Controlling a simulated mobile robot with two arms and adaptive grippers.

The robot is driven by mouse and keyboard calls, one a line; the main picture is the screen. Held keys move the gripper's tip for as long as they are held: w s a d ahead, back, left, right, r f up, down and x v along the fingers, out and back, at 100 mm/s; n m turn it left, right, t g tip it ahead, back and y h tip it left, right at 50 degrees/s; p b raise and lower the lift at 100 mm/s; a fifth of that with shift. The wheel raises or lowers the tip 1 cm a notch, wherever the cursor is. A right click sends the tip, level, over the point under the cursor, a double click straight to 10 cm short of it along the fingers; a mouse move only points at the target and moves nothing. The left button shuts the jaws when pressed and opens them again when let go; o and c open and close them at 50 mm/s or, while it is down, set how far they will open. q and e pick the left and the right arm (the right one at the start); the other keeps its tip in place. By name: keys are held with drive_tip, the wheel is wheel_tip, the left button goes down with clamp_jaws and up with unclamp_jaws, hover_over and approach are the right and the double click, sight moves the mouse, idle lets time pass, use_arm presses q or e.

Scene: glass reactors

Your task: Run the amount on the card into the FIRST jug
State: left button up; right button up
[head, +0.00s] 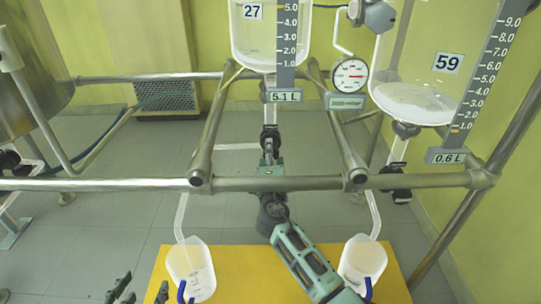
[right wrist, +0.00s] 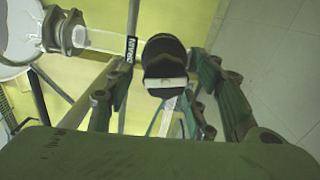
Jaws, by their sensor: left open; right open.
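Two white jugs with blue handles, the left jug (head: 196,262) and the right jug (head: 362,258), stand on a yellow platform, each below a clear outlet tube. The left vessel (head: 245,48), labelled 27, reads 5.1 L; the right vessel (head: 400,90), labelled 59, reads 0.6 L. My right gripper (head: 268,165) is at the drain valve under vessel 27. In the right wrist view its open fingers lie either side of the black valve knob (right wrist: 165,58), near a DRAIN label; contact cannot be told. My left gripper (head: 139,291) is open and empty at the bottom edge. No amount card is visible.
A metal pipe frame (head: 110,184) crosses in front of the vessels. A second black drain valve (head: 395,182) hangs under vessel 59. A pressure gauge (head: 350,75) sits between the vessels. A steel tank (head: 30,80) stands at left.

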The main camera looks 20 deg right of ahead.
drive_tip(key=shift+s, duration=0.1)
drive_tip(key=v, duration=1.2)
idle(6.7)
